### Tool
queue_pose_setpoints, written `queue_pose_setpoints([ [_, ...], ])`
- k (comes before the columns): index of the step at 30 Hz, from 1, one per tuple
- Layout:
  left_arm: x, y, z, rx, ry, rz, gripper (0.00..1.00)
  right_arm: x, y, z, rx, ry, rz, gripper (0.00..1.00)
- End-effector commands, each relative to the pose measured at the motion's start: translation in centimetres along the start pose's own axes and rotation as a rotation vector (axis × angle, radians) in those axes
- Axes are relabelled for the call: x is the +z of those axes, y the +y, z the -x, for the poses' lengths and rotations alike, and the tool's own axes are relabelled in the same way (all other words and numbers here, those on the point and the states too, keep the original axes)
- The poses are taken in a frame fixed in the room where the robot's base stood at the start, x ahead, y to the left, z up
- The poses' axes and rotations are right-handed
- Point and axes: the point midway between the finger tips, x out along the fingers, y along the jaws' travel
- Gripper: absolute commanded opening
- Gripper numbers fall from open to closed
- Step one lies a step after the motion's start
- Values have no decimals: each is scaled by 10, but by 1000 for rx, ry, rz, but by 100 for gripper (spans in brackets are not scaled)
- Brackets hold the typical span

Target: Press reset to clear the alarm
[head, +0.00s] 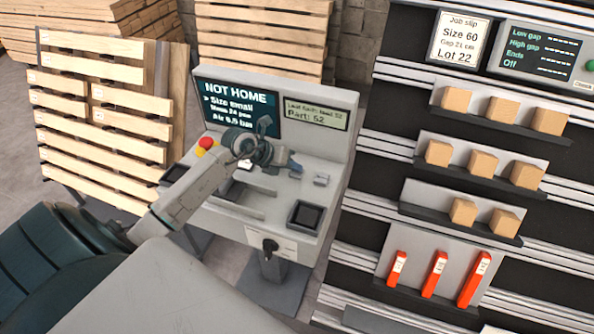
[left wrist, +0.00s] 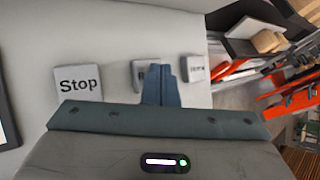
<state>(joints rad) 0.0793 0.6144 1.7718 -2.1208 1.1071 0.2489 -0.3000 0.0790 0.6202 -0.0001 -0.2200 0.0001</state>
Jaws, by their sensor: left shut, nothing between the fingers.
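The control panel (head: 225,192) has a dark screen (head: 240,107) reading "NOT HOME", and a red mushroom button (head: 206,143) at its left. My left gripper (head: 290,167) is shut and empty over the panel's button area. In the left wrist view, its closed fingers (left wrist: 161,72) are in front of a light button (left wrist: 141,73), covering most of its label. A "Stop" button (left wrist: 78,83) lies left of the fingers. Another light button (left wrist: 195,68), with a label too small to read surely, lies right of them. Contact between fingers and button cannot be told. My right gripper is out of view.
A smaller display (head: 316,114) beside the screen reads "Part: 52". Slatted pallets (head: 95,120) stand left. A rack with wooden blocks (head: 484,163) and red pieces (head: 434,273) stands right.

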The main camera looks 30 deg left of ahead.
Motion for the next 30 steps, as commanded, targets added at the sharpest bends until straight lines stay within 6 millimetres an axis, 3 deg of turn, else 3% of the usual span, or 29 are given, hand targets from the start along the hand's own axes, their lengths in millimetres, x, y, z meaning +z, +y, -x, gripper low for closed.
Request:
queue_pose_setpoints([
  [11, 8, -8, 12, 0, 1, 0, 0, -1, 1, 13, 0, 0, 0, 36],
  [23, 10, -10, 13, 0, 0, 0, 0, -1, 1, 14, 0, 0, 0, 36],
  [30, 20, -20, 27, 0, 0, -1, 0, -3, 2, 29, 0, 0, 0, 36],
])
